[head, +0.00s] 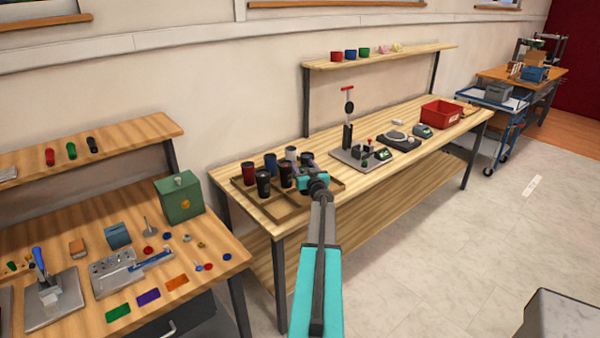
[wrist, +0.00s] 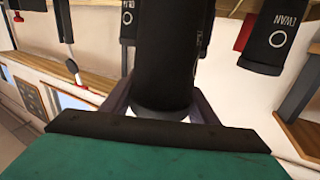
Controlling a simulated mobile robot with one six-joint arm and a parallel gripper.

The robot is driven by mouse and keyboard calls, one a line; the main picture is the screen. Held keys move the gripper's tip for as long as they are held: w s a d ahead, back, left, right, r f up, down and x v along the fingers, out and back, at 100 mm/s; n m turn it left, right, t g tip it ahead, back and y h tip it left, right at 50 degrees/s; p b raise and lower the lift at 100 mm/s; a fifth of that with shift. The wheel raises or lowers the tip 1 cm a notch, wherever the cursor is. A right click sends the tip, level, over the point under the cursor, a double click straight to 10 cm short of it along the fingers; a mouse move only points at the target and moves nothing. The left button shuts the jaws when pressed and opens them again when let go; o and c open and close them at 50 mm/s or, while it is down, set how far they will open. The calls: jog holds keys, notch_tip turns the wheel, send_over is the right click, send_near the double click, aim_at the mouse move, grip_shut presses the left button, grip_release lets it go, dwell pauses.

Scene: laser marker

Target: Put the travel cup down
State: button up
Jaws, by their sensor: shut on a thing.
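My gripper (head: 300,179) is at the wooden tray (head: 292,207) on the front left part of the long bench. In the wrist view my gripper (wrist: 164,108) is shut on a black travel cup (wrist: 168,50), with one finger on each side of it. In the head view the held cup seems to be the black one (head: 286,174) just left of my gripper. I cannot tell whether its base touches the tray. Another black cup (head: 263,184), a dark red cup (head: 249,173) and a blue cup (head: 270,164) stand upright close by. A grey cup (head: 291,154) stands behind.
A press on a grey plate (head: 349,152), a scale (head: 397,137) and a red bin (head: 441,113) stand farther right on the bench. A shelf (head: 385,57) with small cups runs above. A green box (head: 179,197) stands on the left bench.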

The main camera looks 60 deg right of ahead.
jog(key=shift+w+d, duration=0.1)
jog(key=shift+w, duration=0.25)
jog(key=shift+w+d, duration=0.3)
jog(key=shift+w, duration=0.3)
jog(key=shift+s+a+f+p, duration=0.1)
jog(key=shift+f+p, duration=0.2)
jog(key=shift+f, duration=1.65)
jog(key=o, duration=0.7)
